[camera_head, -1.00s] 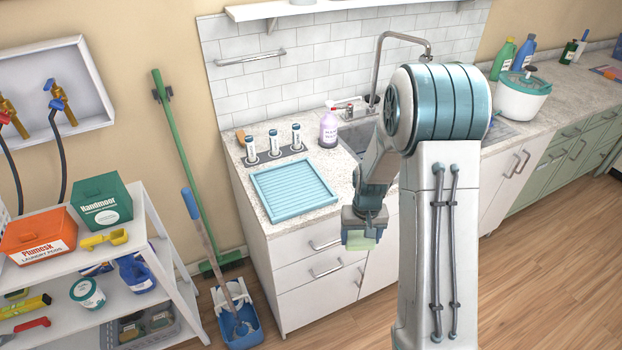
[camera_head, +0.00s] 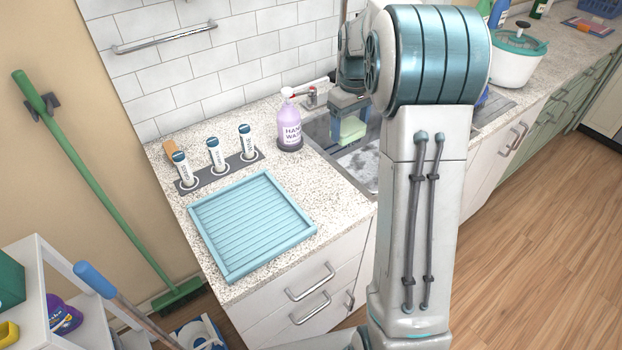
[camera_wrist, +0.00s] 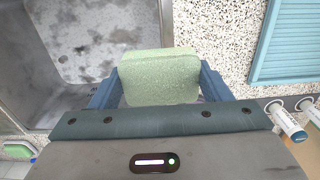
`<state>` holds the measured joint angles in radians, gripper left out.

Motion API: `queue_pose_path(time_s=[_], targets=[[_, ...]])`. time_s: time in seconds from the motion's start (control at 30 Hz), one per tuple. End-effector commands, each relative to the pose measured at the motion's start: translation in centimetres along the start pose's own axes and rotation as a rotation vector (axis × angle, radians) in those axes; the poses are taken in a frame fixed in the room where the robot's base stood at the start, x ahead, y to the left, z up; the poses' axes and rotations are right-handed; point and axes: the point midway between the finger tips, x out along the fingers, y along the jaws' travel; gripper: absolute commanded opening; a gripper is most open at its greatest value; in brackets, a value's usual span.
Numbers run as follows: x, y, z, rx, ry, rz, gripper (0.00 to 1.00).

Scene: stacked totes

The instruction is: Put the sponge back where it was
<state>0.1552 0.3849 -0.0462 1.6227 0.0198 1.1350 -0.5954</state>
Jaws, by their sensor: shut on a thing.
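The sponge (camera_head: 350,129) is a pale green block. My gripper (camera_head: 349,119) is shut on it and holds it over the sink (camera_head: 360,165), near the sink's left edge in the head view. In the wrist view the sponge (camera_wrist: 160,77) sits between the two blue fingers of my gripper (camera_wrist: 160,85). Behind it are the grey sink basin (camera_wrist: 90,45), with dark stains, and the speckled counter (camera_wrist: 215,40). My arm hides the right part of the sink in the head view.
A purple hand-wash bottle (camera_head: 289,128) stands left of the sink by the tap. A light blue ridged tray (camera_head: 252,222) lies on the counter. Several white labelled tubes (camera_head: 215,154) stand in a dark holder behind it. A white pot (camera_head: 517,60) stands right of the sink.

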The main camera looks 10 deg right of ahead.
Motion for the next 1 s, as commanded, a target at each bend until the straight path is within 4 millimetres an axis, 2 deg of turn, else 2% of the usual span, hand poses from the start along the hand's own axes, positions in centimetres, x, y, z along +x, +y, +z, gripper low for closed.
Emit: queue_pose_path(time_s=[0.17, 0.4, 0.6, 0.77, 1.0], targets=[[1.0, -2.1, 0.5, -0.010, -0.002, -0.002, 0.49], [4.2, -7.5, 1.7, -0.010, -0.004, -0.002, 0.49], [6.3, -10.6, 2.3, -0.007, -0.003, -0.001, 0.49], [7.1, -11.3, 2.4, -0.005, -0.003, -0.001, 0.49], [10.3, -11.3, 2.5, -0.004, -0.004, -0.002, 0.49]])
